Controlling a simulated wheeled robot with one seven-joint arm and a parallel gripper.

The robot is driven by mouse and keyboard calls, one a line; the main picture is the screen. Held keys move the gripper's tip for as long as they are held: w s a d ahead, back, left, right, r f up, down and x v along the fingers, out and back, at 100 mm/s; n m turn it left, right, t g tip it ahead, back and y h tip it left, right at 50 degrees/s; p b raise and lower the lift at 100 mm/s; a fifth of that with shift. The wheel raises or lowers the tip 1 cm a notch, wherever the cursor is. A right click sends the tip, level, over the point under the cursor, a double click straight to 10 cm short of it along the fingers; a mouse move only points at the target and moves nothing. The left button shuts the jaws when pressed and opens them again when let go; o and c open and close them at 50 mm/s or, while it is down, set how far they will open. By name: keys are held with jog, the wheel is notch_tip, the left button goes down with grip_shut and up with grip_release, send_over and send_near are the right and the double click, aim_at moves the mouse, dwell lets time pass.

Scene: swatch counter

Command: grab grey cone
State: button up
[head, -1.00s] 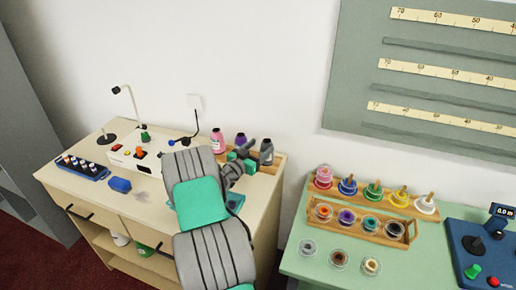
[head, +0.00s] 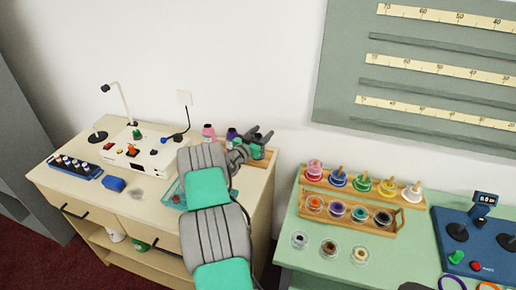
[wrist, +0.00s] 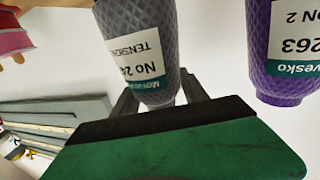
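The grey cone (wrist: 136,40) is large in the wrist view, with a white and green label. In the head view it is mostly hidden behind my gripper. My gripper (head: 258,138) is at the cone's place at the back right of the wooden counter. Its dark fingers stand apart. In the wrist view the fingers of my gripper (wrist: 158,96) show on either side of the cone's near end. They look open around it; I cannot make out firm contact.
A purple cone (wrist: 285,45) stands close beside the grey one, and a pink cone (head: 208,133) farther left. A wooden rack of coloured pots (head: 352,215) stands on the green table (head: 290,262) at right. A blue control box (head: 480,235) is beyond it.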

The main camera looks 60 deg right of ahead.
grip_shut()
dwell(0.3)
dwell(0.3)
